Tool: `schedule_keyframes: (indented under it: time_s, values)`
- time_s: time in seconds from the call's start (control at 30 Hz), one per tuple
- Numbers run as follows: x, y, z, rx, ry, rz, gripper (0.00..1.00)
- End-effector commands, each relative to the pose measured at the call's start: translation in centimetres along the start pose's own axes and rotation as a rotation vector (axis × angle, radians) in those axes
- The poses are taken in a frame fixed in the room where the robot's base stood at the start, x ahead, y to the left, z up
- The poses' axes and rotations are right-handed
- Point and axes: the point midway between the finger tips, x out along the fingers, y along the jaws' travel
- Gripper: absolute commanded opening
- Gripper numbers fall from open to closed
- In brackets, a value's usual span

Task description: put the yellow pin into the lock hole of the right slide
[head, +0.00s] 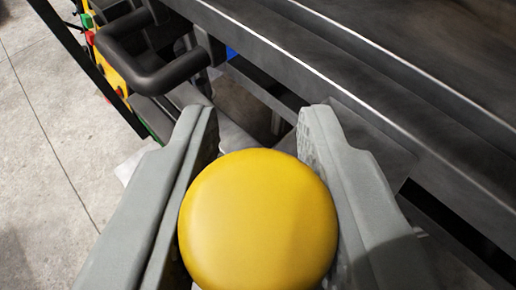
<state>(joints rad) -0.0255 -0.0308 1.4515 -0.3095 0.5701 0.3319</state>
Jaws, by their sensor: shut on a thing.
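The yellow pin (258,220) shows as a large round yellow head low in the middle of the head view. My gripper (259,190) is shut on it, with one grey finger on each side of the head. The pin's shank is hidden below its head. Dark metal rails (390,110) of the press run diagonally across the upper right, beyond the fingers. I cannot tell which part is the right slide. No lock hole is visible; the pin and fingers cover the area below.
A black bent handle (150,55) stands out at the upper left, close beyond the left finger. Behind it is a yellow panel (112,72) with red and green parts. Bare concrete floor (50,150) lies open at the left.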

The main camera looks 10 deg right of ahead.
Motion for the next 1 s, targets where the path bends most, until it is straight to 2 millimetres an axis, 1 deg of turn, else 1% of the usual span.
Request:
schedule_keyframes:
  time_s: [0.6,0.87,0.9,0.97,1.0]
  values:
    - [0.34,0.00,0.91,0.001,0.000,0.000,0.01]
    - [0.37,0.00,0.97,0.001,0.000,0.000,0.01]
    - [0.37,0.00,0.97,0.001,0.000,0.000,0.29]
    - [0.37,0.00,0.97,0.001,0.000,0.000,0.40]
    - [0.37,0.00,0.97,0.001,0.000,0.000,0.48]
